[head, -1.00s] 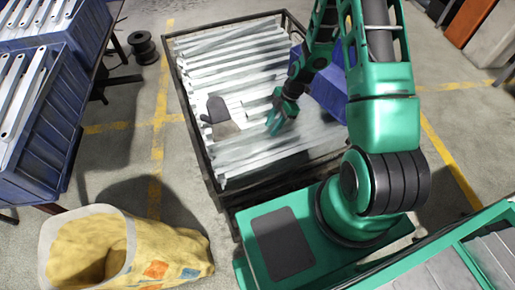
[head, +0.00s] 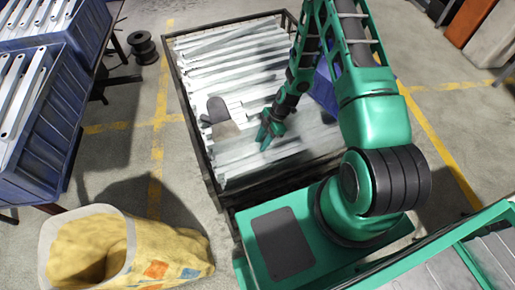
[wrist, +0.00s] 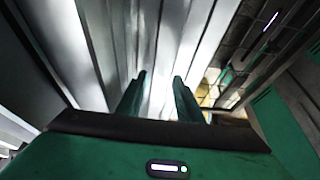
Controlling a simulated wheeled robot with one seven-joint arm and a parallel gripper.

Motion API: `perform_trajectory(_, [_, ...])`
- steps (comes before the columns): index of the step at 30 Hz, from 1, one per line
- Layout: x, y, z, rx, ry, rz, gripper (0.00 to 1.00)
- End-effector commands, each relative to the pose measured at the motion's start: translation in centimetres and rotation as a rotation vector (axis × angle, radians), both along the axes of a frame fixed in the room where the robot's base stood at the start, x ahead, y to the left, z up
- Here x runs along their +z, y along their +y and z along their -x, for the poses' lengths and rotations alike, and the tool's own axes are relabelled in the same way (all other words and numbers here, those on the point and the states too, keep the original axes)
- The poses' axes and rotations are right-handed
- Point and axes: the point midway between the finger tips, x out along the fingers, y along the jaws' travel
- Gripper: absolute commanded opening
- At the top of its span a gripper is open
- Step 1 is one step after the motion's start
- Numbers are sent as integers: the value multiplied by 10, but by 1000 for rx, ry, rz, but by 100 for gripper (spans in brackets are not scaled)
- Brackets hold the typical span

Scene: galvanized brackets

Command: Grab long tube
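Many long pale grey galvanized tubes (head: 225,52) lie side by side in a dark-framed crate (head: 190,115). In the wrist view the long metal pieces (wrist: 84,50) run away from me, close below the fingers. My green gripper (head: 265,138) is over the near middle of the crate, low at the metal pieces. In the wrist view its two fingers (wrist: 158,85) stand apart, with a gap and bright metal showing between them. I cannot tell whether the fingers touch a tube. No tube is seen gripped.
Gloves (head: 219,112) lie on the tubes left of my gripper. A blue bin (head: 325,88) sits at the crate's right, partly behind my arm.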

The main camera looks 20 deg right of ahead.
Motion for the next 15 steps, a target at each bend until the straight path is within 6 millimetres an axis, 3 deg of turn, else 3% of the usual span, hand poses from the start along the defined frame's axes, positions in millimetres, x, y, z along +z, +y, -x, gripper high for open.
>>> perform_trajectory(3, [-9,4,0,-1,0,0,33])
perform_trajectory(11, [-11,4,0,0,-1,0,33])
perform_trajectory(15, [-11,4,0,0,-1,0,2])
